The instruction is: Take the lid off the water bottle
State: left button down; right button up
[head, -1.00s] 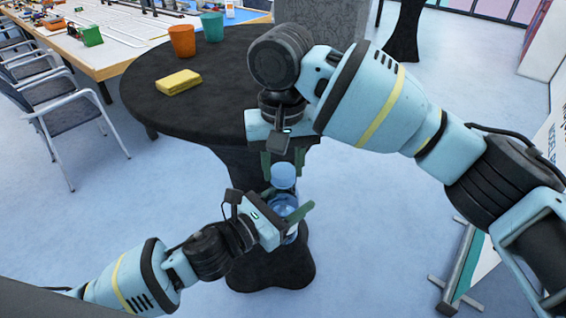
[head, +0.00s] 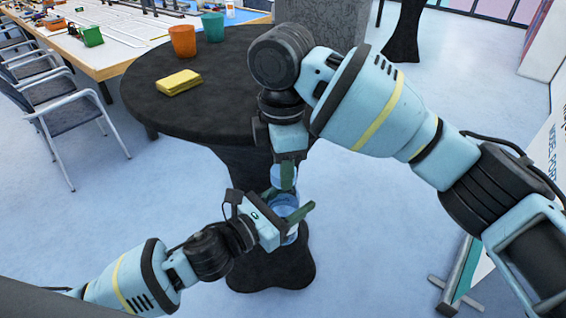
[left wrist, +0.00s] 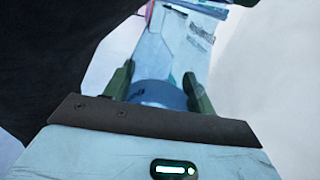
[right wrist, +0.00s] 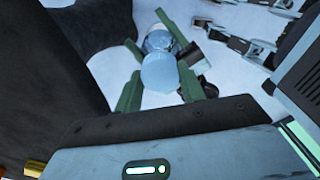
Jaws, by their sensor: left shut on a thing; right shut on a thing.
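The translucent blue water bottle (head: 286,203) stands upright in front of the round black table, held by my left gripper (head: 283,210). The left wrist view shows the blue bottle (left wrist: 157,94) between both green fingers. The pale blue lid (head: 276,178) is at the bottle's top, and my right gripper (head: 284,172) is shut on it from above. One green finger partly covers the lid in the head view. In the right wrist view the lid (right wrist: 159,74) sits between the fingers, with the bottle (right wrist: 158,41) beyond it. I cannot tell whether lid and bottle still touch.
The round black table (head: 150,100) carries a yellow sponge (head: 179,82), an orange cup (head: 182,41) and a green cup (head: 213,27). Chairs (head: 62,110) and a long wooden table (head: 110,55) are at the left. The floor at right is mostly open.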

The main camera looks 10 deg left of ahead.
jog(key=n, duration=1.2)
jog(key=shift+r+n, duration=0.1)
jog(key=shift+n, duration=0.3)
jog(key=n, duration=0.3)
jog(key=shift+r, duration=0.45)
jog(key=shift+r, duration=0.65)
jog(key=shift+r, duration=0.1)
